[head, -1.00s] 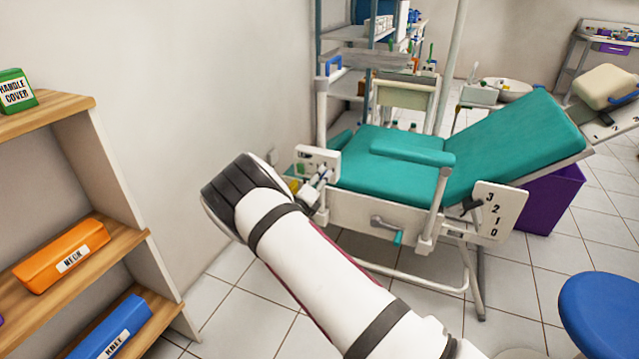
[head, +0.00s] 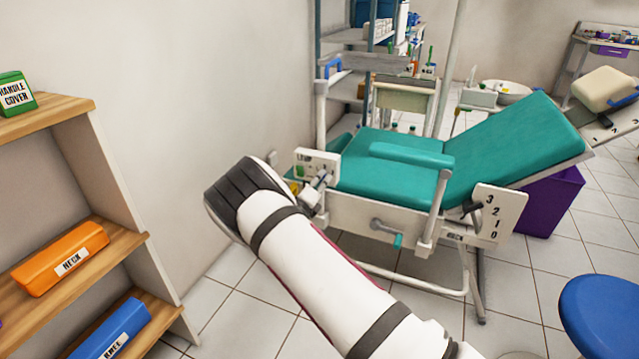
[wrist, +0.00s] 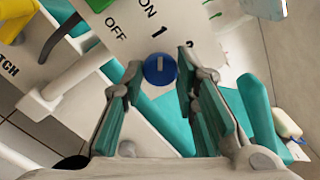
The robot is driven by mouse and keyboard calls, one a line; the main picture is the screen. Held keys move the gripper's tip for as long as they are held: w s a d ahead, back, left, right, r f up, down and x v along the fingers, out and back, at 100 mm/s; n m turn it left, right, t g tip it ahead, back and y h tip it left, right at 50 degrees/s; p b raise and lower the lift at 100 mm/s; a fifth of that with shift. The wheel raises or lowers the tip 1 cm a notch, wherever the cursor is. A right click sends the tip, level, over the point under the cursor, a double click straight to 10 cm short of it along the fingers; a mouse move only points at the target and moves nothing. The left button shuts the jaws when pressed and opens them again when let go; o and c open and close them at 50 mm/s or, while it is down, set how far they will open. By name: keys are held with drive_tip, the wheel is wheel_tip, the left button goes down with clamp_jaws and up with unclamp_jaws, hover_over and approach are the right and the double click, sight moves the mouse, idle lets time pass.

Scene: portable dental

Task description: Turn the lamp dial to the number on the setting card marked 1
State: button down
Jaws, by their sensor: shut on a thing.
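The lamp dial (wrist: 159,69) is a round blue knob with a white pointer line, on a white panel (wrist: 130,55) in the wrist view. Its line points up in the picture, toward the printed "1". "OFF" and "ON" are printed to its left and above; marks to the right are small and partly cut off. My gripper (wrist: 160,75) has its two fingers on either side of the dial, shut on it. In the head view the panel (head: 318,158) stands at the chair's near left end, with my gripper (head: 322,182) at it; the dial is hidden there. I cannot make out a setting card.
The teal dental chair (head: 400,165) stands behind my arm. A white plate (head: 497,212) numbered 3, 2, 1, 0 is on its side, near a crank (head: 388,230). A wooden shelf (head: 120,230) is at left, a blue stool (head: 605,310) at right.

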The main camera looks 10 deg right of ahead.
drive_tip(key=m+p, duration=0.4)
drive_tip(key=m, duration=1.9)
drive_tip(key=shift+p, duration=0.35)
drive_tip(key=shift+m, duration=0.3)
drive_tip(key=c, duration=1.3)
unclamp_jaws()
drive_tip(key=v, duration=1.2)
